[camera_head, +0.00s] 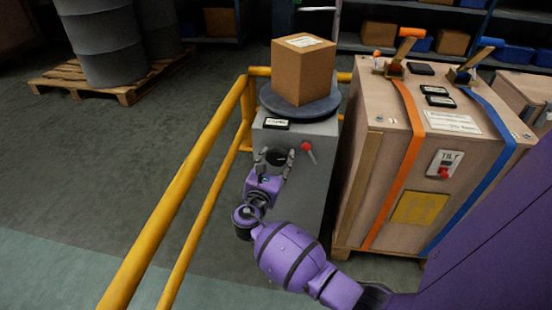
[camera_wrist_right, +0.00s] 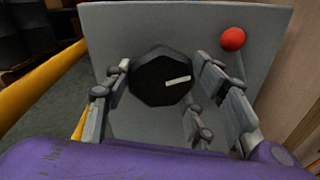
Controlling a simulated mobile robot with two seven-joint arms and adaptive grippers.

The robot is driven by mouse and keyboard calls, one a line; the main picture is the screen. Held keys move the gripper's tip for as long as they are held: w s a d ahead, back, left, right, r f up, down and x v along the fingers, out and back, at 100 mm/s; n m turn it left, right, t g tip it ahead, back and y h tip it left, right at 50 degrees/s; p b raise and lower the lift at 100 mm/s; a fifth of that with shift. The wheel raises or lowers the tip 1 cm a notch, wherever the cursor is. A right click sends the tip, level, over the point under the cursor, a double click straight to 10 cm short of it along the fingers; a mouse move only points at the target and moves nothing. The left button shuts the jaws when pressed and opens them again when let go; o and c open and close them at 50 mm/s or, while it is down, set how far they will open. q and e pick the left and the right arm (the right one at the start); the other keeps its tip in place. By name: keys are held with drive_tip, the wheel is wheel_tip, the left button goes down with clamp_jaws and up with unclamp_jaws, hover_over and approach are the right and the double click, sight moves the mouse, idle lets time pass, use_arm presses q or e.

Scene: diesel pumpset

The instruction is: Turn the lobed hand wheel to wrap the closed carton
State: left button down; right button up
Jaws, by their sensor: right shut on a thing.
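The closed carton (camera_head: 303,70) sits on a dark round turntable (camera_head: 300,102) on top of a grey machine cabinet (camera_head: 300,195). The dark lobed hand wheel (camera_head: 277,157) is on the cabinet's front face. It also shows in the right wrist view as a black wheel (camera_wrist_right: 160,80) with a white mark pointing to the right. My right gripper (camera_head: 274,160) is at the wheel, its fingers on both sides of the rim, shut on it. In the right wrist view the fingers (camera_wrist_right: 160,95) flank the wheel and partly hide its right edge. My left gripper is not in view.
A red-knobbed lever (camera_head: 306,147) is close to the right of the wheel. A yellow guard rail (camera_head: 195,155) runs along the left. A strapped wooden crate (camera_head: 375,190) stands close on the right. Grey drums (camera_head: 103,45) stand on a pallet (camera_head: 125,92) at the back left.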

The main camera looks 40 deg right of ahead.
drive_tip(key=m, duration=0.6)
drive_tip(key=shift+w+a+r+y+p, duration=0.1)
drive_tip(key=shift+a+r+y+p, duration=0.1)
drive_tip(key=shift+y+p, duration=0.2)
drive_tip(key=shift+r+m+y, duration=0.1)
drive_tip(key=shift+m+y, duration=0.2)
drive_tip(key=shift+m, duration=1.8)
drive_tip(key=shift+w, duration=0.1)
drive_tip(key=o, duration=1.1)
drive_tip(key=shift+t, duration=0.3)
drive_tip(key=shift+s, duration=0.25)
drive_tip(key=v, duration=1.1)
drive_tip(key=shift+s+a+r, duration=0.1)
drive_tip(key=shift+s+a, duration=0.05)
drive_tip(key=shift+a, duration=0.2)
drive_tip(key=shift+o, duration=0.3)
